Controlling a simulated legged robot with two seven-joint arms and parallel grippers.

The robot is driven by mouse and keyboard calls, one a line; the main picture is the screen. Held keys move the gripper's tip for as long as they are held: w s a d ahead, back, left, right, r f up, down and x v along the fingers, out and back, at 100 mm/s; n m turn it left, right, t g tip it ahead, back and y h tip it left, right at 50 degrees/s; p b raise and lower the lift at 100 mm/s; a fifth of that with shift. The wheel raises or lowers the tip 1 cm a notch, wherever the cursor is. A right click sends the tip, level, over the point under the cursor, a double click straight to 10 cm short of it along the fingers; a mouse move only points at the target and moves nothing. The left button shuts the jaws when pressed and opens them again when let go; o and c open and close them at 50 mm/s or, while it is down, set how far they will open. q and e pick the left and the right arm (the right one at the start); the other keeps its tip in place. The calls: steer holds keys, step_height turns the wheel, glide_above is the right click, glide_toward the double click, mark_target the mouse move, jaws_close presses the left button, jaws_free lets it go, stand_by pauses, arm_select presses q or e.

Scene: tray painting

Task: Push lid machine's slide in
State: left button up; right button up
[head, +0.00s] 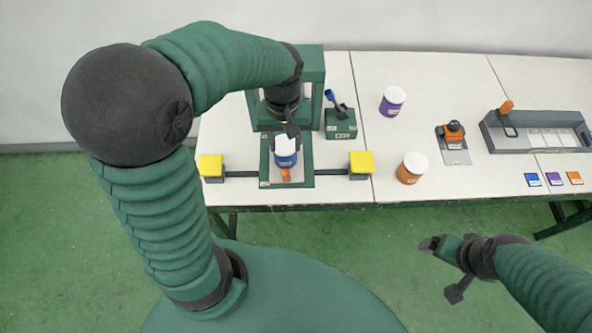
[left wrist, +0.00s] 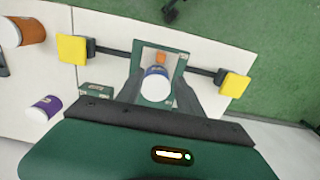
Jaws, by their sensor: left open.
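The lid machine is a green frame (head: 316,66) at the back, with a green base and slide (head: 301,179) extending toward the front of the table. A blue can with a white lid (head: 286,158) stands upright on the slide. It also shows in the left wrist view (left wrist: 155,86). An orange knob (head: 286,176) sits at the slide's front end. My left gripper (head: 292,132) is over the slide, between the frame and the can. In the left wrist view its open fingers appear either side of the can; contact cannot be told. My right gripper (head: 443,268) is open and empty, off the table's front.
Yellow blocks (head: 211,166) and (head: 361,163) stand on dark bars either side of the slide. A green box with a blue-handled tool (head: 341,124) is right of the frame. Purple (head: 392,102) and orange (head: 411,169) cans, an orange stamp (head: 454,134) and a grey tray (head: 490,134) stand farther right.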

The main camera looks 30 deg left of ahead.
mark_target(287, 171)
arm_select(q)
step_height(287, 171, down, 15)
steer(key=shift+a+f+b, duration=0.1)
steer(key=shift+b, duration=1)
jaws_close()
stand_by(0.4)
